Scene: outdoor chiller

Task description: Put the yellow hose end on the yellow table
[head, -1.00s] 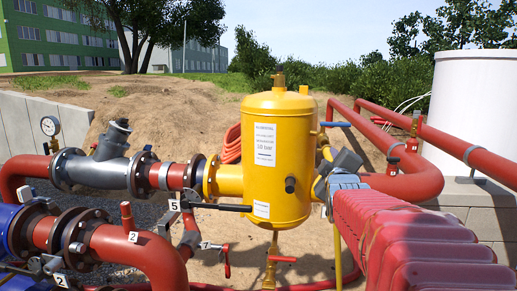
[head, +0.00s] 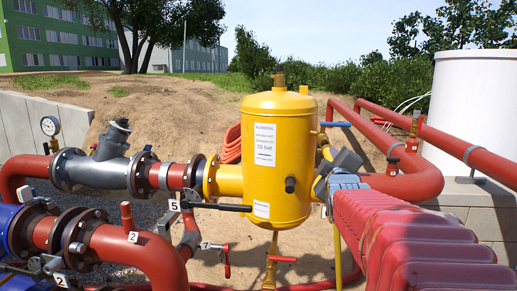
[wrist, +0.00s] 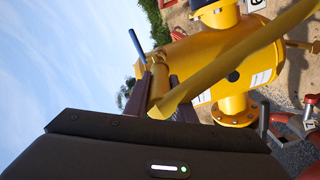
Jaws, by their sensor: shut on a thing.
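My gripper (head: 333,173) is in front of the right side of the yellow tank in the head view. In the wrist view its dark fingers (wrist: 160,96) are shut on the yellow hose end (wrist: 160,88). The yellow hose (wrist: 240,57) runs from there across the picture to the upper right. In the head view a yellow length of hose (head: 338,255) hangs below my gripper; the held end is mostly hidden by the fingers. I do not see a yellow table in either view.
The yellow tank (head: 283,200) stands close to the left of my gripper and also shows in the wrist view (wrist: 205,50). Red pipes (head: 420,180) run behind and to the right. Numbered red and blue pipes fill the lower left. A white cylinder (head: 475,110) stands at the right.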

